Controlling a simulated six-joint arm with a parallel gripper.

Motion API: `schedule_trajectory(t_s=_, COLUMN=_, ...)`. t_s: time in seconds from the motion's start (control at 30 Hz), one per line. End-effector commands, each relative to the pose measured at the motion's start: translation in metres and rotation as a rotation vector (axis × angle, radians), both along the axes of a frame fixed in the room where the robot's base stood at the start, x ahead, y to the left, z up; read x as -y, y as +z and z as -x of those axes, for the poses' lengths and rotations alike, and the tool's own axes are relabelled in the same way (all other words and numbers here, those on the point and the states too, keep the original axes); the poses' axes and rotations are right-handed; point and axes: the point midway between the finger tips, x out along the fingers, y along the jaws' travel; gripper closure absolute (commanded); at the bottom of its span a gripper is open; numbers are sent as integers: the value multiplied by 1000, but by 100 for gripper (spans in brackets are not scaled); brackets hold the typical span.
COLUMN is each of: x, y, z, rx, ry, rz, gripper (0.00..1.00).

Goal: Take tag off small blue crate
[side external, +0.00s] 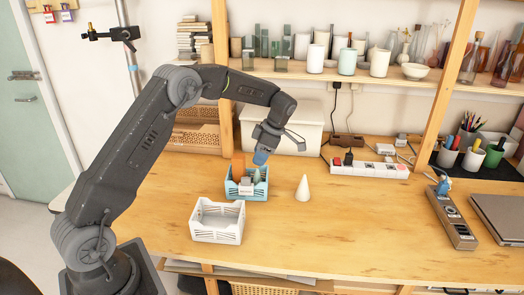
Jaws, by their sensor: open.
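The small blue crate (262,193) stands on the wooden table, in the middle of the side external view. A small pale tag (245,191) with dark print too small to read is on its front side. The crate holds an orange-brown rounded piece, a green pointed piece and some grey items. My gripper (261,160) points down just above the back right part of the crate, apart from the tag. Its jaws are open. A bluish part shows at its tip; I cannot tell what it is.
A white empty crate (217,235) stands in front of the blue one. A white cone (303,188) stands to its right. A white box (283,124) and a power strip (368,168) are behind.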

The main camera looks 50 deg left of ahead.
Motion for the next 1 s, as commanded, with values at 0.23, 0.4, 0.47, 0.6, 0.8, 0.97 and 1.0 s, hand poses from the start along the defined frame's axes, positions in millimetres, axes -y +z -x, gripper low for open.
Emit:
schedule_trajectory(t_s=0.23, x=-11, y=-41, z=14, rx=-3, ry=1, rz=2, gripper=50)
schedule_trajectory(t_s=0.4, x=-19, y=-71, z=24, rx=-4, ry=0, rz=3, gripper=50)
schedule_trajectory(t_s=0.47, x=-22, y=-81, z=27, rx=-5, ry=-1, rz=2, gripper=50)
schedule_trajectory(t_s=0.6, x=-26, y=-99, z=32, rx=-2, ry=-2, rz=2, gripper=50)
schedule_trajectory(t_s=0.8, x=-30, y=-113, z=36, rx=0, ry=-1, rz=2, gripper=50)
schedule_trajectory(t_s=0.97, x=-31, y=-115, z=37, rx=0, ry=-1, rz=2, gripper=50)
schedule_trajectory(t_s=1.0, x=-31, y=-115, z=37, rx=0, ry=-1, rz=2, gripper=50)
